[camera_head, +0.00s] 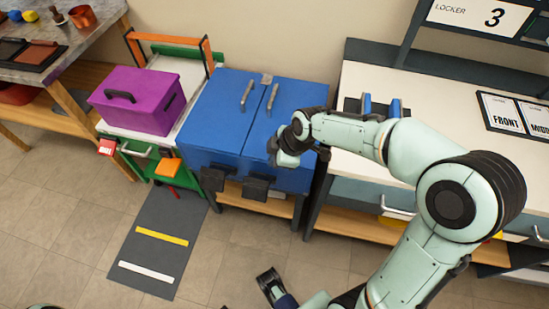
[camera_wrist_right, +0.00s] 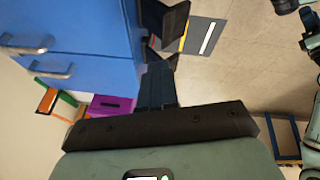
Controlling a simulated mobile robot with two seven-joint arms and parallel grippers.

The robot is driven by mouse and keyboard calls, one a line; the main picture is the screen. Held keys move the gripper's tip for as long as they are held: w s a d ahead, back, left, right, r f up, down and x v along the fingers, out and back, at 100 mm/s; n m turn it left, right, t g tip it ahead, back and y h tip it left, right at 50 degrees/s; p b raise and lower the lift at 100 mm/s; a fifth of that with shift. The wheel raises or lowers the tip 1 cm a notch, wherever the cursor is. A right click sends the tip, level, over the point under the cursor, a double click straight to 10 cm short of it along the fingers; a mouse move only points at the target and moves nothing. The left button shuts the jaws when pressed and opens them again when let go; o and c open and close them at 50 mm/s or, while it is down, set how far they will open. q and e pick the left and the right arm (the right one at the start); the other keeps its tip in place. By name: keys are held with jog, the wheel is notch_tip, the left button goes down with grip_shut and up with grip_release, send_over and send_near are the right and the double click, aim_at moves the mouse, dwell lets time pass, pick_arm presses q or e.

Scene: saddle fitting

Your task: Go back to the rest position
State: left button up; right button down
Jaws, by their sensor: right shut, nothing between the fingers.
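My right arm comes in from the lower right and bends at a raised elbow. Its gripper (camera_head: 274,148) hangs in front of the blue cabinet, near the lower part of its doors. In the right wrist view the gripper's dark fingers (camera_wrist_right: 155,86) are together with nothing between them. The blue cabinet (camera_wrist_right: 95,25) fills the upper left there. A black and pale green part of mine shows at the bottom middle of the head view; I cannot tell whether it is my left gripper.
The blue cabinet (camera_head: 216,105) has two closed doors with metal handles. A purple box (camera_head: 135,98) sits on a green-framed cart to its left. A white-topped counter (camera_head: 440,95) stands right, close under my forearm. A dark striped mat (camera_head: 152,255) lies on open floor.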

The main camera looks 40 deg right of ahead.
dwell(0.3)
jog(key=s+a+f+m+g+y+p, duration=0.1)
jog(key=s+a+f+m+p, duration=0.15)
jog(key=f, duration=0.55)
jog(key=s+a+f+m+g+p, duration=0.1)
jog(key=a+f+m+p, duration=0.25)
jog(key=f, duration=0.35)
jog(key=s+a+f+m+g+p, duration=0.1)
jog(key=s+a+f+m, duration=0.3)
jog(key=s, duration=0.4)
jog(key=s+a+f+m+g+p, duration=0.2)
jog(key=s+f, duration=0.4)
jog(key=s, duration=0.3)
jog(key=a+m+p, duration=0.1)
jog(key=m, duration=0.1)
jog(key=shift+a+f+m+y, duration=0.2)
jog(key=shift+a+m+y, duration=0.1)
jog(key=shift+a+m, duration=0.1)
